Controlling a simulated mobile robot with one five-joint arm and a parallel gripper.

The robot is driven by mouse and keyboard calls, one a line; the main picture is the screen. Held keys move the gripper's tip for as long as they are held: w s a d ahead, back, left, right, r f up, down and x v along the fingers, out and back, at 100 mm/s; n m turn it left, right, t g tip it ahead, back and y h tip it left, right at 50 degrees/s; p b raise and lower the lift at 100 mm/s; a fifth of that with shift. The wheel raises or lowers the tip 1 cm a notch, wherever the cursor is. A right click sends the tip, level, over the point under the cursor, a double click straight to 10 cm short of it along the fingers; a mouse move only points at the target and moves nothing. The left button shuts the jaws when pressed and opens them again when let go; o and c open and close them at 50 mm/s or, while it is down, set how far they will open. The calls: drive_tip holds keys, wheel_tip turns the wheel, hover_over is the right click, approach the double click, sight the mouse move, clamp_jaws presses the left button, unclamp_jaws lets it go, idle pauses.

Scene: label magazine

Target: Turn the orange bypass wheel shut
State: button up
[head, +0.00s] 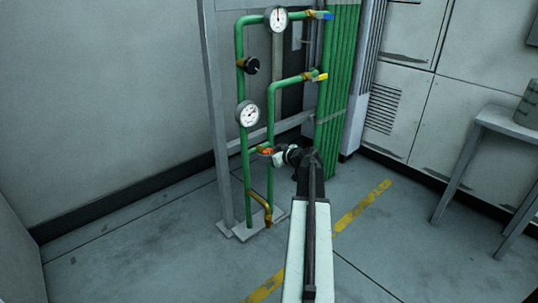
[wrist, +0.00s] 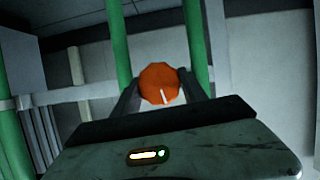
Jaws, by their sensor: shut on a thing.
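The orange bypass wheel (head: 265,150) sits low on the green pipework, between two upright pipes. In the wrist view the orange wheel (wrist: 159,84) is faceted, with a short white mark on its lower part. My gripper (head: 273,153) reaches it from the right in the head view. In the wrist view the two dark fingers of my gripper (wrist: 160,92) stand on either side of the wheel and are shut on it. The inner faces of the fingers are hidden, and the wheel's stem behind is not visible.
A grey table (head: 509,124) stands at right. Floor around the frame is clear.

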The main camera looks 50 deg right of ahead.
drive_tip(key=shift+d+m+y, duration=0.1)
drive_tip(key=shift+m+y, duration=0.8)
drive_tip(key=shift+m, duration=0.2)
drive_tip(key=o, duration=1.3)
drive_tip(key=shift+o, duration=0.2)
drive_tip(key=p+v, duration=0.2)
drive_tip(key=v, duration=0.5)
drive_tip(key=shift+s+p, duration=0.3)
drive_tip(key=shift+s, duration=0.05)
drive_tip(key=shift+r, duration=0.15)
